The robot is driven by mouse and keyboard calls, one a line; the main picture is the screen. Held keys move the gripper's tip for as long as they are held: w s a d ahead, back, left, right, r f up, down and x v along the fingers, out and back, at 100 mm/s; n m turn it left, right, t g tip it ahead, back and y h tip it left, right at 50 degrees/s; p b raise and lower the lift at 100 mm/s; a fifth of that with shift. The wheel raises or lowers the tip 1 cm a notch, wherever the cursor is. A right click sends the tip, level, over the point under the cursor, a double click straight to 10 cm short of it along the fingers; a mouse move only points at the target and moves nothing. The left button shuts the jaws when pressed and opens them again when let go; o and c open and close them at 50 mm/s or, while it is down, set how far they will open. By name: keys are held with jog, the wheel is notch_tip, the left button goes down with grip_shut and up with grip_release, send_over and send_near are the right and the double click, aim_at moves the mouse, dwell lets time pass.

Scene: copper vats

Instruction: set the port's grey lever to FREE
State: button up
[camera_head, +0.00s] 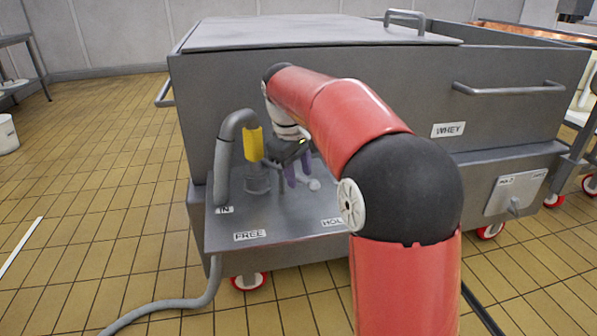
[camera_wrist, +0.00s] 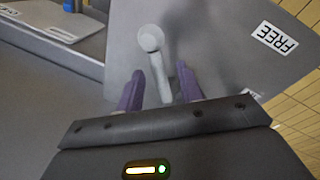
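The port's grey lever (camera_wrist: 150,38) has a round pale knob and a short shaft. The wrist view also shows the FREE label (camera_wrist: 274,38), to the right of the lever. My gripper (camera_head: 296,170) is over the shelf, its purple fingers beside the lever. In the wrist view my gripper (camera_wrist: 160,84) is open, with part of the lever's shaft between its fingers. Contact cannot be told.
A grey hose (camera_head: 226,150) with a yellow handle (camera_head: 254,144) rises at the port, left of my gripper, by the IN label (camera_head: 224,210). The vat's grey wall (camera_head: 390,120) stands close behind. Another labelled plate (camera_head: 515,193) is at the right. Tiled floor lies open at left.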

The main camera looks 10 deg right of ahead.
grip_shut()
